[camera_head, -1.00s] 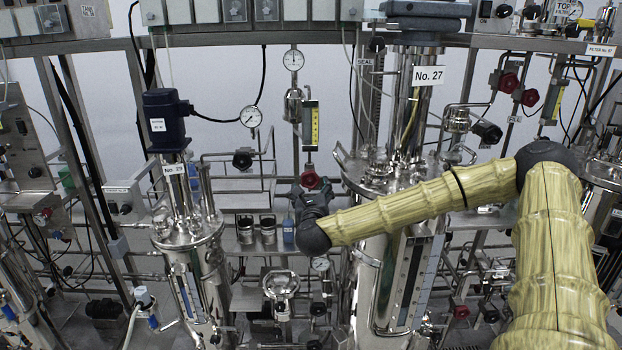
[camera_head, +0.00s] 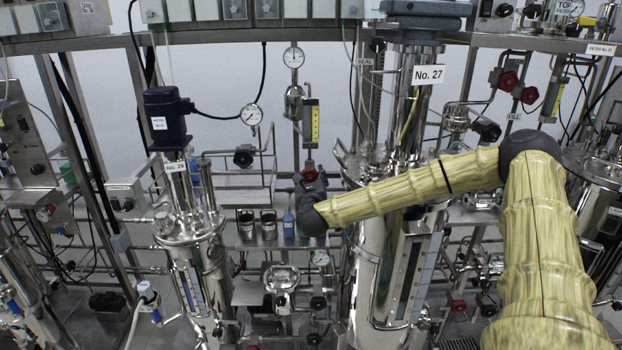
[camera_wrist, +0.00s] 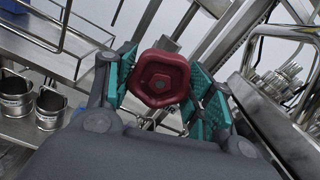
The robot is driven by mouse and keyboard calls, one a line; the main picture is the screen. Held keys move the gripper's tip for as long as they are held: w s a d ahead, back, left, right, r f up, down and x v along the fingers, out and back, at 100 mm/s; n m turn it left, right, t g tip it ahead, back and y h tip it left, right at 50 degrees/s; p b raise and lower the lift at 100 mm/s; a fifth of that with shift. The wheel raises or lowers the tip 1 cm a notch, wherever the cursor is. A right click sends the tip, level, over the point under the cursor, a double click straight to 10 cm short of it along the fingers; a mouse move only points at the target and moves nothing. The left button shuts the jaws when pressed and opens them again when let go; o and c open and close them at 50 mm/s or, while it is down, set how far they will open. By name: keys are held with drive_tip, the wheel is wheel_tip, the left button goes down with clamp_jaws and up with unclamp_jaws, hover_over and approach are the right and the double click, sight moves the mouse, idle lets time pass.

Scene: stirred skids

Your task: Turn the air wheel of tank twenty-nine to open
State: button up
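A red lobed handwheel (camera_head: 309,174) sits below a yellow flow meter, between the tank labelled No. 29 (camera_head: 183,222) and the tank labelled No. 27. No label on the wheel itself is readable. In the wrist view the red wheel (camera_wrist: 160,78) faces me, and my gripper (camera_wrist: 163,88) has its teal-padded fingers spread on either side of it. The pads are close to its rim; I cannot tell whether they touch. In the head view my gripper (camera_head: 308,190) is just in front of and below the wheel, largely hidden by my wrist.
Metal cups (camera_head: 246,225) and a blue bottle (camera_head: 289,226) stand on a shelf left of my gripper. The No. 27 tank (camera_head: 384,265) is close on the right, behind my forearm. Pipe rails and gauges surround the wheel.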

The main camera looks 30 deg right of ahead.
drive_tip(key=c, duration=0.4)
